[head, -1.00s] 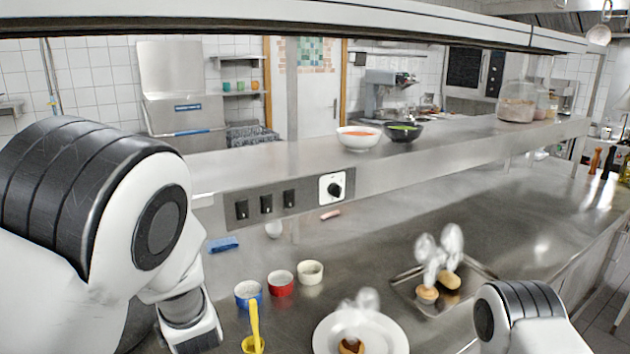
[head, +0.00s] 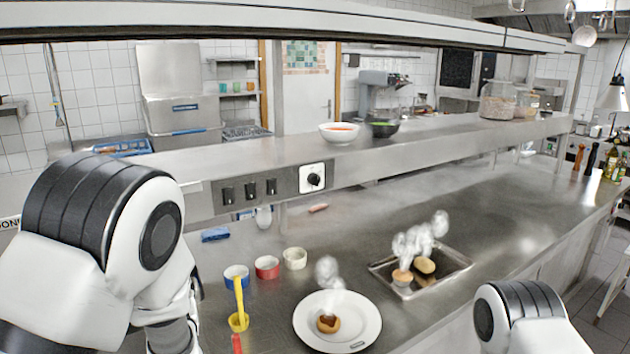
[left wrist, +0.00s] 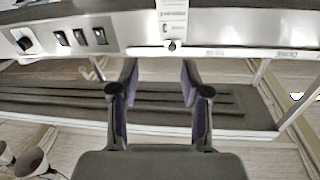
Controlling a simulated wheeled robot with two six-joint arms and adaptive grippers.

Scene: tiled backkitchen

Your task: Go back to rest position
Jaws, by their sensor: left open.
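My left arm fills the lower left of the head view, and its gripper is out of sight there. In the left wrist view my left gripper (left wrist: 160,88) has its two fingers apart with nothing between them. Behind the fingers are a long grey slatted surface and a panel with switches (left wrist: 80,38). My right arm shows only as a rounded joint at the lower right of the head view; its gripper is not in view.
On the steel counter stand a white plate (head: 366,325) with a small steaming food piece, a tray (head: 455,262) with two, blue (head: 236,277), red (head: 267,267) and cream (head: 294,258) cups, and a yellow utensil (head: 239,300). A shelf (head: 420,142) crosses above.

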